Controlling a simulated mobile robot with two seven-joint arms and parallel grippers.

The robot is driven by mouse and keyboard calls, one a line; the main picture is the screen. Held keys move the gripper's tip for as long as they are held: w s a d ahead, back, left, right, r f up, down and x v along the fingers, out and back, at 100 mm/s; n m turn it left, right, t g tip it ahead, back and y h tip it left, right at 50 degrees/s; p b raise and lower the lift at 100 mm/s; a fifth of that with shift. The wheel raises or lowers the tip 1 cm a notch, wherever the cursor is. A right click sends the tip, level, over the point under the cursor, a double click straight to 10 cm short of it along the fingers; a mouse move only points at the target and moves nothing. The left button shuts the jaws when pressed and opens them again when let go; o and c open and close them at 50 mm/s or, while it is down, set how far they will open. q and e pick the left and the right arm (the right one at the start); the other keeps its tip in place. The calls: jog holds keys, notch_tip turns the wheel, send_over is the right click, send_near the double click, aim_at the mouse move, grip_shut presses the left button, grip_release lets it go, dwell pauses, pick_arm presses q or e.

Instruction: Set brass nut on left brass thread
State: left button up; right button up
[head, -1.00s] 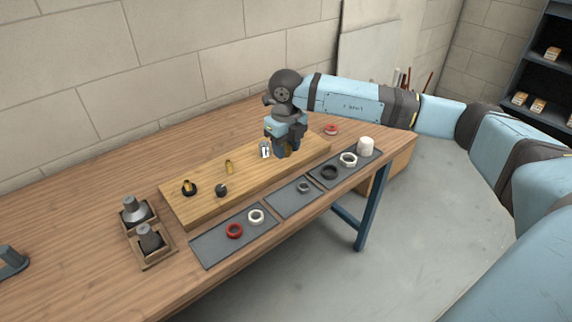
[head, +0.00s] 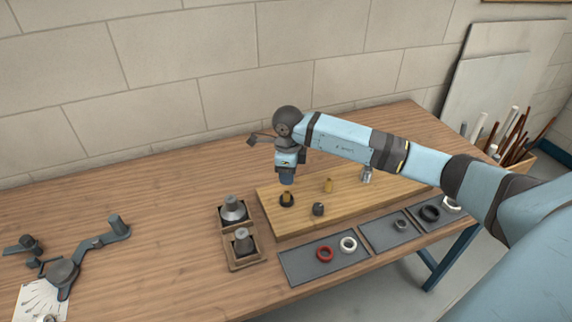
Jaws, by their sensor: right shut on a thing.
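My right gripper (head: 287,179) points down at the left end of the wooden board (head: 350,209). It is shut on the brass nut, which the fingers hide almost wholly. The left brass thread (head: 287,198) stands upright on the board with a dark ring around its foot. The fingertips are right above it; I cannot tell whether nut and thread touch. A second brass thread (head: 328,185) stands bare to the right. My left gripper is not in view.
A dark fitting (head: 319,209) and a silver fitting (head: 367,174) stand on the board. Grey mats in front hold a red ring (head: 325,254), a white ring (head: 348,244) and other rings. Two wooden holders with grey cones (head: 233,208) stand left. Dark tools (head: 62,275) lie farther left.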

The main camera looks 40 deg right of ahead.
aim_at(288, 192)
jog(key=shift+s+f, duration=0.2)
jog(key=shift+f, duration=0.2)
jog(key=shift+w+f+b, duration=0.1)
jog(key=shift+f+b, duration=1)
jog(key=shift+f, duration=0.6)
jog(key=shift+f+b, duration=1)
jog(key=shift+f, duration=0.35)
jog(key=shift+m+p, duration=0.35)
jog(key=shift+m, duration=0.85)
jog(key=shift+f+m+p, duration=0.15)
jog(key=shift+m+p, duration=0.15)
jog(key=shift+m, duration=1.3)
